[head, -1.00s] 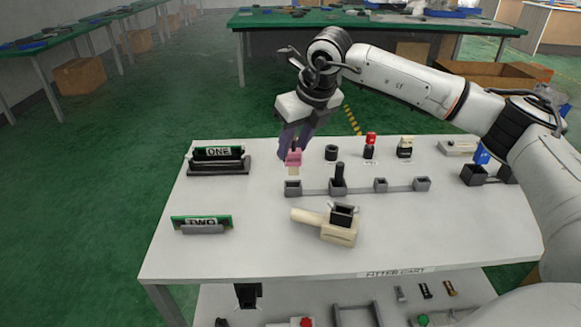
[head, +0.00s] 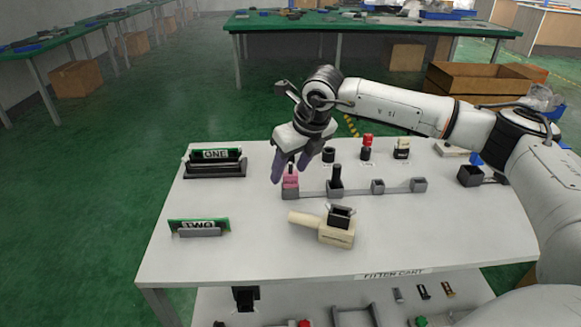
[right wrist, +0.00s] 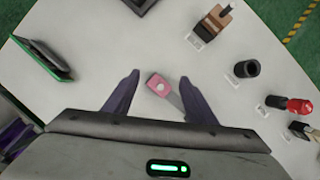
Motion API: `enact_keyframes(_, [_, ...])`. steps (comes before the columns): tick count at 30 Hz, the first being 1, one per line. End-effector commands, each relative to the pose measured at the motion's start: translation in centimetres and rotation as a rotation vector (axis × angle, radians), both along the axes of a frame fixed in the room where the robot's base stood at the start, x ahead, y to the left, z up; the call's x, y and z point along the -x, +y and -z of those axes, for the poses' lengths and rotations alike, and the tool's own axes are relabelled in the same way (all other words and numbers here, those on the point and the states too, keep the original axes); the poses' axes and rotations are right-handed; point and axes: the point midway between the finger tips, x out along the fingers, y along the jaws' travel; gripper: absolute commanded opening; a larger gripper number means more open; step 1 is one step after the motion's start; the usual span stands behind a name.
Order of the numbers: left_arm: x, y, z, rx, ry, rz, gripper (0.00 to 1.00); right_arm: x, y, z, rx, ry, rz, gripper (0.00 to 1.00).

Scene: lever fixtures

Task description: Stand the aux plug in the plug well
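The pink plug (head: 290,179), which I take to be the aux plug, stands upright in the leftmost grey well (head: 290,194) of a row on the table. My right gripper (head: 284,170) is over it. In the right wrist view the gripper (right wrist: 158,98) is open, with its purple fingers apart on either side of the pink plug (right wrist: 157,85) and a gap to each. A black plug (head: 337,174) stands in the second well. My left gripper is not in view.
Empty wells (head: 419,185) are at the right of the row. A cream fixture with a black socket (head: 337,232) is in front. A black ring (head: 328,154), a red-topped piece (head: 366,147) and a cream piece (head: 402,148) stand behind. Signs ONE (head: 215,155) and TWO (head: 198,226) are at left.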

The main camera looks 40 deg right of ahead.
Motion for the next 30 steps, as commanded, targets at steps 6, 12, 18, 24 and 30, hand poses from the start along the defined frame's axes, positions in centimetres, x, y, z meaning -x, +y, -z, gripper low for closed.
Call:
enact_keyframes(6, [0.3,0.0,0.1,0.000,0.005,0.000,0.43,0.0,0.0,-0.1,0.000,0.000,0.000,0.51])
enact_keyframes(12, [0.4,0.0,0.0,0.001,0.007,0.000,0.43,0.4,0.1,-1.7,-0.002,-0.004,-0.001,0.51])
enact_keyframes(18, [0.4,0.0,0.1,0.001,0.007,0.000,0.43,2.1,0.0,-5.6,-0.001,-0.005,-0.001,0.51])
enact_keyframes(24, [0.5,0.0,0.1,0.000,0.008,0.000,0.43,3.7,-0.1,-9.2,0.000,-0.004,-0.001,0.51])
enact_keyframes(30, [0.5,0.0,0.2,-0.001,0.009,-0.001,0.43,4.5,-0.1,-11.1,-0.001,0.000,-0.001,0.51])
